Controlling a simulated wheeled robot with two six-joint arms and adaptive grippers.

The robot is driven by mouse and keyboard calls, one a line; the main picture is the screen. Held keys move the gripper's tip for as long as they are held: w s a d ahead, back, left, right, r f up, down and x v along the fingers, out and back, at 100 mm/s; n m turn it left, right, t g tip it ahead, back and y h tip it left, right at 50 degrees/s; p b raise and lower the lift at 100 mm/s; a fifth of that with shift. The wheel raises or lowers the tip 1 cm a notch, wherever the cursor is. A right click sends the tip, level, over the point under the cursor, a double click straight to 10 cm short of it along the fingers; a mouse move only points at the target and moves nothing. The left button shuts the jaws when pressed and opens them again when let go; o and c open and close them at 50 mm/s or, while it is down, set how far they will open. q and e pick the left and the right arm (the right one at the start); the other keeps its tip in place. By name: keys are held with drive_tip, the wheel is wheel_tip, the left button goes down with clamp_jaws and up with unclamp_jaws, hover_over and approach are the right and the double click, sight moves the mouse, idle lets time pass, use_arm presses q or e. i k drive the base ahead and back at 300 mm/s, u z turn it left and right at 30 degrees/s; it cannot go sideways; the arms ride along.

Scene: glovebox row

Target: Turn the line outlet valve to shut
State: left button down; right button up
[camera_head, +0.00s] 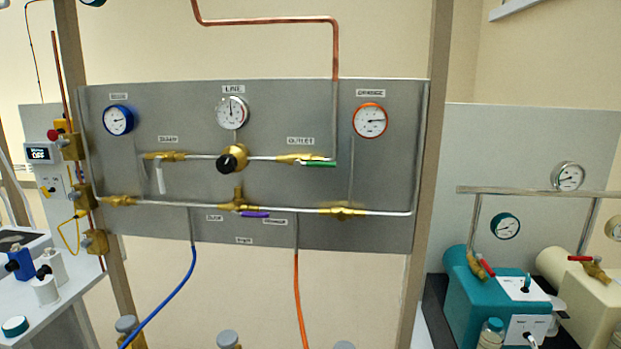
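The line outlet valve (298,157) is a brass valve on the upper pipe of the grey panel, under the OUTLET label (300,141). Its green lever (319,164) lies horizontal, along the pipe, pointing right. The pipe runs on from it to a riser that goes up to a copper line. Neither of my grippers is in the head view, so nothing is seen touching the lever.
A brass regulator with a black knob (227,164) sits left of the outlet valve. A white lever (160,178) hangs down further left; a purple lever (255,214) lies horizontal below. Posts flank the panel (375,220). Teal equipment (490,300) stands lower right.

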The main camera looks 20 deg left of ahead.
sight(298, 163)
drive_tip(key=u, duration=0.1)
drive_tip(key=k, duration=0.45)
drive_tip(key=z, duration=0.95)
drive_tip(key=i, duration=1.05)
drive_tip(key=u, duration=0.55)
